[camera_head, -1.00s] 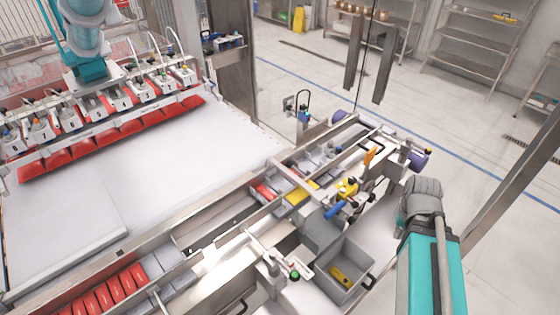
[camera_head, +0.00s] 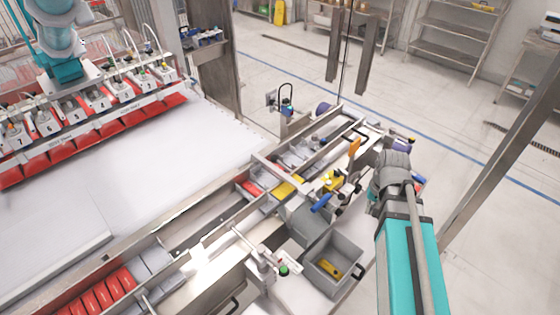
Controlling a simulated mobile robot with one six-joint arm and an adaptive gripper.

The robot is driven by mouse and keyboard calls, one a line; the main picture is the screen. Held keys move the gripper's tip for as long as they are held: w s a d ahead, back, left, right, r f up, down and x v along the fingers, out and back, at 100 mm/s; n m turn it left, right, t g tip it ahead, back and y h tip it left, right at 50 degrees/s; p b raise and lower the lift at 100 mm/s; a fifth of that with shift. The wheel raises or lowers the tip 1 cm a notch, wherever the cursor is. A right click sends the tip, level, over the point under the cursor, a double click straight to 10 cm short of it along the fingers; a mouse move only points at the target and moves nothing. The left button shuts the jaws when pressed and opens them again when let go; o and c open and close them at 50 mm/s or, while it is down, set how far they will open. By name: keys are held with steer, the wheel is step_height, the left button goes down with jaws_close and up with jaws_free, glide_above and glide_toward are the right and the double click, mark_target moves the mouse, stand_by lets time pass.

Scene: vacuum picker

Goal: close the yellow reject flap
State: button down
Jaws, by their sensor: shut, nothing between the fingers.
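A flat yellow piece (camera_head: 287,187), which looks like the reject flap, lies in the narrow conveyor channel between the metal side rails. I cannot tell its exact angle. A second small yellow part (camera_head: 333,181) sits just right of the channel, above a blue cylinder (camera_head: 321,203). A grey reject bin (camera_head: 347,250) stands in front, with a yellow item (camera_head: 329,268) inside. My teal and grey arm reaches up at the right, to the right of these parts. My gripper's fingers do not show.
Red packs (camera_head: 105,296) lie in the channel at the lower left. An orange upright part (camera_head: 354,147) and rails crowd the far side of the channel. A metal post (camera_head: 507,130) stands at the right. Open floor (camera_head: 430,100) lies behind.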

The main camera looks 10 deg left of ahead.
mark_target(277, 159)
steer(key=w+a+y, duration=0.1)
steer(key=w+a, duration=0.3)
steer(key=a, duration=0.1)
steer(key=w+a+m+g+y, duration=0.1)
steer(key=w+a, duration=0.3)
steer(key=w, duration=0.1)
steer(key=w+a+r+m+g+y, duration=0.1)
steer(key=w+a, duration=0.4)
steer(key=shift+a+y, duration=0.3)
steer(key=shift+a, duration=0.05)
steer(key=w+a+r+m+g+y, duration=0.2)
steer(key=w+a, duration=0.5)
steer(key=a, duration=0.6)
steer(key=shift+w+a+r+g+b, duration=0.25)
steer(key=shift+w+r+g+b, duration=0.15)
steer(key=shift+r+g, duration=0.15)
steer(key=shift+f, duration=0.2)
steer(key=b+x, duration=0.6)
steer(key=x, duration=0.2)
steer(key=shift+s+f, duration=0.1)
steer(key=shift+b+x, duration=0.65)
steer(key=shift+x, duration=0.15)
steer(key=shift+a, duration=0.15)
